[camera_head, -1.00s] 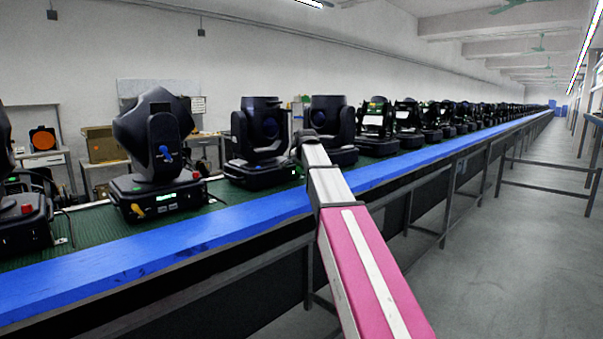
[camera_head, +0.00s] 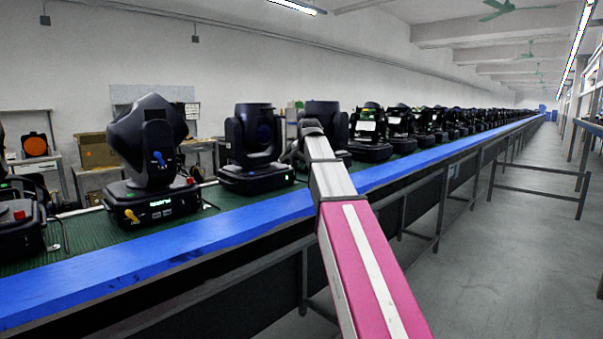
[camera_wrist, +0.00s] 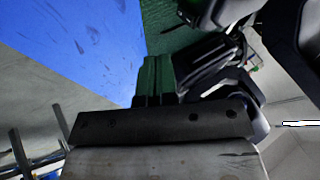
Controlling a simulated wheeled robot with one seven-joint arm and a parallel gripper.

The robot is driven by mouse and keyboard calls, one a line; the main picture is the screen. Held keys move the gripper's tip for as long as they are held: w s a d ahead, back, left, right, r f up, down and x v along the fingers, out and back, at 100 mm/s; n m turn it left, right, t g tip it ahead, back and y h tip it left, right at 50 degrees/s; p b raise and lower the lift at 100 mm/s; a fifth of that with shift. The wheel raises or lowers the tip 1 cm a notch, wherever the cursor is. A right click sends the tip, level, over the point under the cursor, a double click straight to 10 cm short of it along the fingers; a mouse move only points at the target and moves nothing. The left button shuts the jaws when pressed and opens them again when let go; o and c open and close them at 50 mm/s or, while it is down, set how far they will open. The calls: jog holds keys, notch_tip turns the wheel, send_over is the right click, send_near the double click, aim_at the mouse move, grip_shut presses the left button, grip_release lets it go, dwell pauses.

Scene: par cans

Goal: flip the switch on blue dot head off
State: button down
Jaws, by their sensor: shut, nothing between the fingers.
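A black moving-head light (camera_head: 150,130) stands upright on the belt at the left. It has a blue lever (camera_head: 158,158) on its yoke, a yellow lever (camera_head: 132,215) and a lit green display on its base, and a red knob (camera_head: 191,181). A second black head (camera_head: 254,145) to its right shows a dark bluish lens. I cannot tell for sure which head is the blue dot one. My gripper, small and partly hidden at the arm's end in the head view, is beside the third head (camera_head: 325,125). In the wrist view its fingers (camera_wrist: 155,65) are shut and empty.
A blue rail (camera_head: 240,215) edges the green belt (camera_head: 85,235) and lies beneath my arm. More heads line the belt into the distance. Another head base with a red knob (camera_head: 19,214) is at the far left.

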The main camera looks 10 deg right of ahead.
aim_at(294, 176)
jog(key=shift+v, duration=1.65)
jog(key=shift+s+d+f+g, duration=0.15)
jog(key=shift+f+g, duration=0.15)
jog(key=shift+f, duration=0.3)
jog(key=x, duration=1)
jog(key=shift+d, duration=0.1)
jog(key=w+a, duration=0.1)
jog(key=w, duration=0.1)
jog(key=shift+w+a+f, duration=0.2)
jog(key=shift+w+a, duration=0.15)
jog(key=shift+a, duration=0.05)
jog(key=shift+w+a+f, duration=0.1)
jog(key=shift+w+a, duration=0.15)
jog(key=shift+w, duration=0.05)
